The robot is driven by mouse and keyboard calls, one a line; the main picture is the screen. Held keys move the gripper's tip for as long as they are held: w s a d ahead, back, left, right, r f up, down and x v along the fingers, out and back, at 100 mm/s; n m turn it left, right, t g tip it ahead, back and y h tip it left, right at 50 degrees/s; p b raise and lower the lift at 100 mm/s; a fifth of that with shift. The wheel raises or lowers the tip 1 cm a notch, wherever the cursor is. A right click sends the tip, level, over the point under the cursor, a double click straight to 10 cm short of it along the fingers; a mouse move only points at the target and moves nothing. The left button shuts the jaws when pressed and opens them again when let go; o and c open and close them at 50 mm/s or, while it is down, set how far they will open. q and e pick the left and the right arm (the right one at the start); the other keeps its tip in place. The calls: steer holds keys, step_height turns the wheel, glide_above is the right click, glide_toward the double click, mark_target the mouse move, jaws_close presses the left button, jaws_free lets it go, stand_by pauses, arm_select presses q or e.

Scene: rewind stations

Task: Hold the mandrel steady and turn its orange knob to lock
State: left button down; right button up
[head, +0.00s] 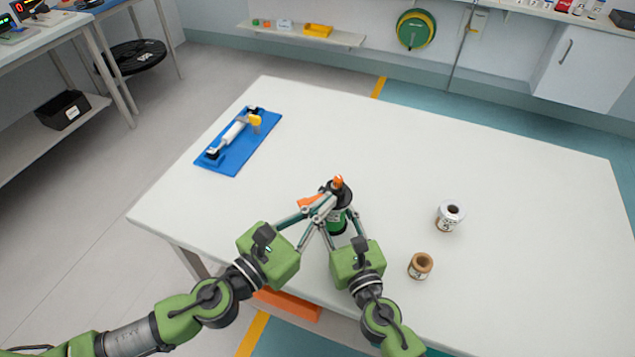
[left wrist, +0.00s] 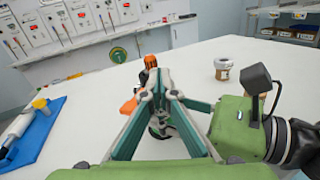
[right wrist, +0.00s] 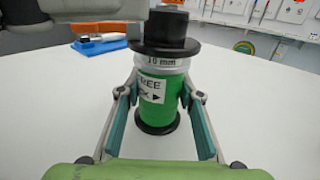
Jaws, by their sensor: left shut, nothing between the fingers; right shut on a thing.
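The mandrel (head: 338,219) stands upright on the white table, with a green body, black flanges and an orange knob (head: 337,181) on top. In the right wrist view its green body (right wrist: 161,112) shows a partly readable "FREE" label with an arrow and a "10 mm" mark. My right gripper (right wrist: 161,97) is shut on the mandrel's green body, one finger on each side.
An orange piece (head: 309,201) shows left of the mandrel, partly hidden. A blue plate (head: 232,155) with a white roller lies at the far left. The table's far right is clear.

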arm_select(q)
steer(key=a+r+m+g+h, duration=0.1)
steer(key=a+r+m+g, duration=0.15)
steer(key=a+g, duration=0.35)
steer(key=a+r+m+g+h, duration=0.2)
steer(key=a+m+g, duration=0.15)
steer(key=a, duration=0.45)
glide_toward(335, 184)
steer(key=shift+g, duration=0.45)
steer(key=x, duration=0.2)
steer(key=w+x, duration=0.1)
steer(key=x, duration=0.2)
steer(key=shift+a+f, duration=0.15)
steer(key=shift+a, duration=0.05)
steer(key=shift+w+d, duration=0.2)
steer(key=shift+d, duration=0.55)
steer(key=shift+s+d, duration=0.15)
steer(key=shift+d, duration=0.3)
steer(key=shift+s+d, duration=0.2)
arm_select(e)
steer(key=shift+a, duration=0.1)
arm_select(q)
steer(key=shift+s+d, duration=0.3)
steer(key=shift+d, duration=0.15)
steer(key=shift+s+d, duration=0.15)
steer(key=shift+d, duration=0.35)
